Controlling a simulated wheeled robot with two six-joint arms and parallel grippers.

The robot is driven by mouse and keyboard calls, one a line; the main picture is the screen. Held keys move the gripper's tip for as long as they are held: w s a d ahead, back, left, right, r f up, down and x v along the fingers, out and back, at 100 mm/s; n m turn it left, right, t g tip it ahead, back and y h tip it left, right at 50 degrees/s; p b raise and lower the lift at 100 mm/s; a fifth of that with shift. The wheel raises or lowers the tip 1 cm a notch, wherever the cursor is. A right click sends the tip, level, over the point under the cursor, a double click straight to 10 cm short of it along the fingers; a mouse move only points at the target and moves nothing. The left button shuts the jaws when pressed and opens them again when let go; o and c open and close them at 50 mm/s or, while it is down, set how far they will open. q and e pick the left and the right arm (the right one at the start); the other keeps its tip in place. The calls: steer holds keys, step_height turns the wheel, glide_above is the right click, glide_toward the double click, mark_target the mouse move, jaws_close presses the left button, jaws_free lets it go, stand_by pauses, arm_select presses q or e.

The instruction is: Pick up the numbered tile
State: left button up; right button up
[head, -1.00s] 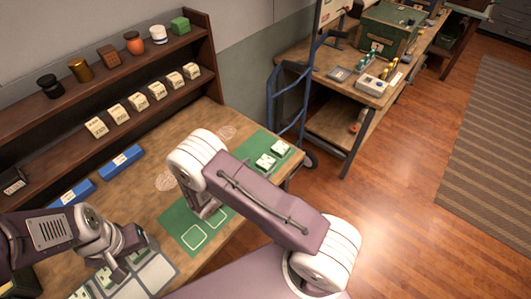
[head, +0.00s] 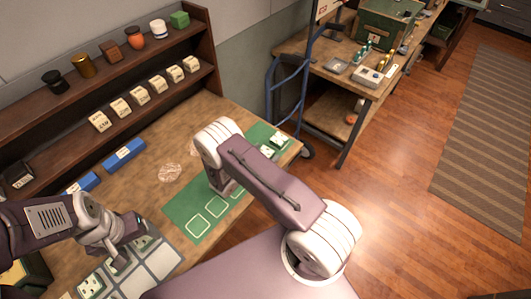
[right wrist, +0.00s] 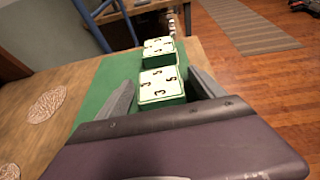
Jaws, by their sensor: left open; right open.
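Two white-topped, green-sided numbered tiles stand on the far end of the green mat (head: 180,212). In the head view the nearer tile (head: 267,151) is partly behind my right arm and the farther tile (head: 279,140) is beside it. In the right wrist view the nearer tile (right wrist: 160,86) lies between the fingers of my open right gripper (right wrist: 162,95), with the farther tile (right wrist: 158,49) beyond. I cannot tell whether the fingers touch it. My right gripper is mostly hidden in the head view. My left gripper (head: 122,250) is open over the grey tray (head: 165,262).
Outlined squares (head: 195,226) on the mat are empty. Tiles (head: 91,286) sit in the tray. Blue blocks (head: 123,155) lie by the shelf (head: 120,90), which holds cards and jars. A blue hand truck (head: 283,90) stands past the table's far end. Open floor lies right.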

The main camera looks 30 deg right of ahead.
mark_target(266, 148)
steer(key=shift+a+r, duration=0.1)
steer(key=shift+a, duration=0.05)
steer(key=c, duration=1.6)
steer(key=r, duration=0.2)
steer(key=s+r, duration=0.1)
steer(key=r, duration=0.1)
steer(key=shift+r+b, duration=0.25)
steer(key=shift+b, duration=0.15)
steer(key=s+r, duration=0.3)
steer(key=s, duration=0.2)
steer(key=s+d+r+b, duration=0.1)
steer(key=s+r, duration=0.2)
steer(key=s, duration=0.2)
steer(key=shift+s+d+r, duration=0.25)
steer(key=shift+s+d, duration=0.05)
steer(key=shift+s, duration=0.05)
